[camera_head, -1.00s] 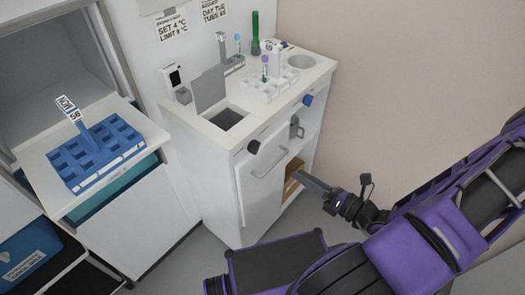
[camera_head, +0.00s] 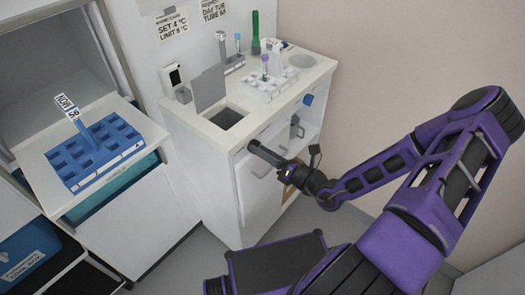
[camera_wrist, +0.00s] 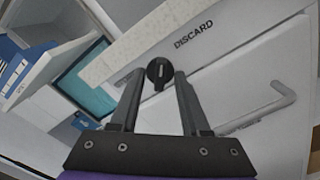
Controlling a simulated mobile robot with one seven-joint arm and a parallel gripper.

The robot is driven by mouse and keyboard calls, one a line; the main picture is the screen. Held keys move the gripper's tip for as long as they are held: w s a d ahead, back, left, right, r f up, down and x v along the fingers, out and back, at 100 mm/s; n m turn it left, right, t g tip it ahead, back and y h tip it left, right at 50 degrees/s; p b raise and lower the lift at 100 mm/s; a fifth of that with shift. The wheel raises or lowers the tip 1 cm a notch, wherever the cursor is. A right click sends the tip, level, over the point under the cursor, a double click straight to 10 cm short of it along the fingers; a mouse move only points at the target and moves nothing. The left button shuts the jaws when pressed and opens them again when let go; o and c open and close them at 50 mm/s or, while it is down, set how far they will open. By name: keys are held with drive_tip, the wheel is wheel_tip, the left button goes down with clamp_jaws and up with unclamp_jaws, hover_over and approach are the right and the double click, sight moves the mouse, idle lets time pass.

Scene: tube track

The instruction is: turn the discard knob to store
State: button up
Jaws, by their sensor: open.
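The discard knob (camera_wrist: 159,73) is a round black knob with a pale bar-shaped mark, on the white cabinet front beside the printed word DISCARD. In the wrist view it sits just beyond and between the tips of my open gripper (camera_wrist: 158,82). In the head view my gripper (camera_head: 254,147) reaches the cabinet's upper front and covers the knob there. I cannot tell whether the fingers touch the knob. No word "store" is readable near it.
A bar handle (camera_wrist: 258,112) lies right of the knob on the cabinet front. A blue knob (camera_head: 308,100) is farther right. The counter (camera_head: 205,127) has a square opening and a white tube rack (camera_head: 262,90). A blue rack (camera_head: 72,168) stands on the left shelf.

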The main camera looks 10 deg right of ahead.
clamp_jaws()
drive_tip(key=shift+n, duration=0.3)
drive_tip(key=shift+n+p, duration=1.2)
drive_tip(key=shift+n, duration=6.4)
